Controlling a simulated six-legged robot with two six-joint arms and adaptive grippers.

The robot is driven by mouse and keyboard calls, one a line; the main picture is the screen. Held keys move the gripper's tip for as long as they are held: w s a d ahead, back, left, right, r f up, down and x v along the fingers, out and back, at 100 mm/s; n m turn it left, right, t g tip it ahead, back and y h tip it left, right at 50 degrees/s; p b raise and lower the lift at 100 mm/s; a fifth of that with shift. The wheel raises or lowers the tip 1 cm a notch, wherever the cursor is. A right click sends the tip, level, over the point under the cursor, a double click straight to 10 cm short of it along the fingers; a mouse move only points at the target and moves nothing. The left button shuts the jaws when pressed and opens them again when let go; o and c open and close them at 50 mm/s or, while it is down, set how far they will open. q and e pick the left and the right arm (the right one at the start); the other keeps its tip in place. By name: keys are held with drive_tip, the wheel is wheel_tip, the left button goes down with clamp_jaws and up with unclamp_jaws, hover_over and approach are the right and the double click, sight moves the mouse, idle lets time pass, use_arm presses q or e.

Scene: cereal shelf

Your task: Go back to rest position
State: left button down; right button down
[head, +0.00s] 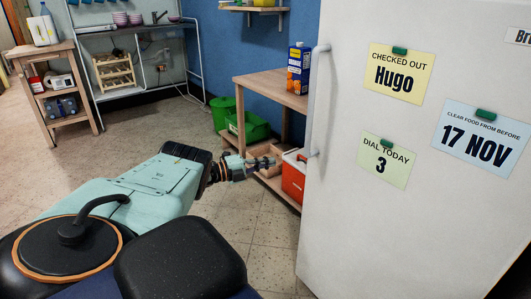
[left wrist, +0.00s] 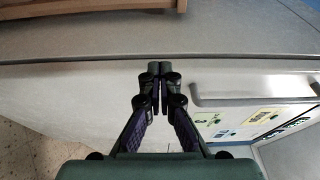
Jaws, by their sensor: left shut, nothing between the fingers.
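My left arm reaches forward from the lower left of the head view. Its gripper (head: 262,163) is in front of the wooden table and left of the white fridge (head: 400,215). In the left wrist view the gripper's two fingers (left wrist: 160,70) are together with nothing between them. The fridge's pale surface (left wrist: 75,90) fills much of that view behind the fingers, with its handle (left wrist: 250,96) to their right. I cannot tell the exact gap between the fingers and the fridge. My right gripper is in neither view.
The wooden table (head: 270,88) holds a blue carton (head: 298,68). A red-and-white box (head: 293,176) sits low beside the fridge, green bins (head: 252,128) behind. A wooden cart (head: 46,53) and metal sink stand (head: 130,32) are at the back left. The floor (head: 135,135) between is clear.

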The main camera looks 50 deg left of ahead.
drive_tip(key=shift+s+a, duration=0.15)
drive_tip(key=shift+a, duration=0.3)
